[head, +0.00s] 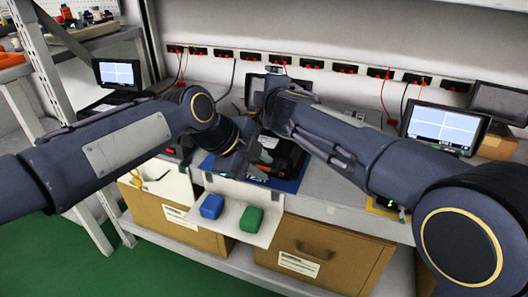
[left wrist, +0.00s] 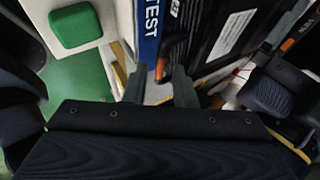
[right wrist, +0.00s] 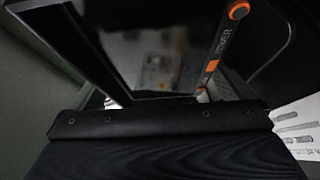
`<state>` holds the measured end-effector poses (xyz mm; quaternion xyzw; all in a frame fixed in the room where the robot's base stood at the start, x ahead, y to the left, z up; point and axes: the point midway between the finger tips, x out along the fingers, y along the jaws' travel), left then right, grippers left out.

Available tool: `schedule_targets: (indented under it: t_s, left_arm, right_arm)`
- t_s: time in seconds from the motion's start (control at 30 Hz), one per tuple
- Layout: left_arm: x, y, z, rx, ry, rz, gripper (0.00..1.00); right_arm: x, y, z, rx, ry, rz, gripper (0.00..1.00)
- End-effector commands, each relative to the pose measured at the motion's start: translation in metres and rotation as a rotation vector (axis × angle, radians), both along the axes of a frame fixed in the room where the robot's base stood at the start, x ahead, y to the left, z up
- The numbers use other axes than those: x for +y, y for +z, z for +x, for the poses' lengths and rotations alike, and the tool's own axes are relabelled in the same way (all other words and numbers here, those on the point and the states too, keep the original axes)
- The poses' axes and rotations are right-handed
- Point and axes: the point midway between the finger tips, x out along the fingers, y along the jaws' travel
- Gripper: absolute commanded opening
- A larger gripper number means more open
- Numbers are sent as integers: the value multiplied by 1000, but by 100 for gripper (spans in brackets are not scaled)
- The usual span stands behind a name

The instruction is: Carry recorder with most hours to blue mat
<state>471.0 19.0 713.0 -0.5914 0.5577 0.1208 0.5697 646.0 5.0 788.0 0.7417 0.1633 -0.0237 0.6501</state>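The blue mat (head: 288,184) lies on the bench in the middle of the head view. Its "TEST" lettering shows in the left wrist view (left wrist: 151,28). A dark recorder with orange trim (head: 289,157) sits over the mat, partly hidden by my arms. It also shows in the left wrist view (left wrist: 220,40). No hour reading is legible.
A white shelf (head: 262,234) below the bench front holds a blue block (head: 212,206) and a green block (head: 251,219). Lit screens stand at left (head: 117,73) and right (head: 442,127). A row of sockets with cables lines the back wall.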

Motion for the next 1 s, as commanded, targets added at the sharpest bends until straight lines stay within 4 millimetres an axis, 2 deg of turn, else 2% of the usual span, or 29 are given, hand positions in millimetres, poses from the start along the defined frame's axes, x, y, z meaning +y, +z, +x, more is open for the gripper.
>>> schedule_targets:
  t_s: [0.27, 0.37, 0.7, 0.83, 1.0]
  left_arm:
    - [2, 6, -2, -3, 0, -2, 30]
    - [9, 16, -6, -4, 0, -4, 30]
    - [47, 70, -31, -4, 1, -2, 30]
    - [57, 85, -37, -2, 1, -1, 30]
    - [62, 93, -42, 1, 0, 0, 30]
  right_arm:
    - [-1, -1, 0, 2, -2, -1, 100]
    - [-1, -1, 0, 2, -3, -1, 100]
    - [-1, -1, 1, 2, -2, -2, 100]
    - [-1, -1, 0, 2, -2, -2, 100]
    - [-1, 0, -2, 2, -2, -1, 100]
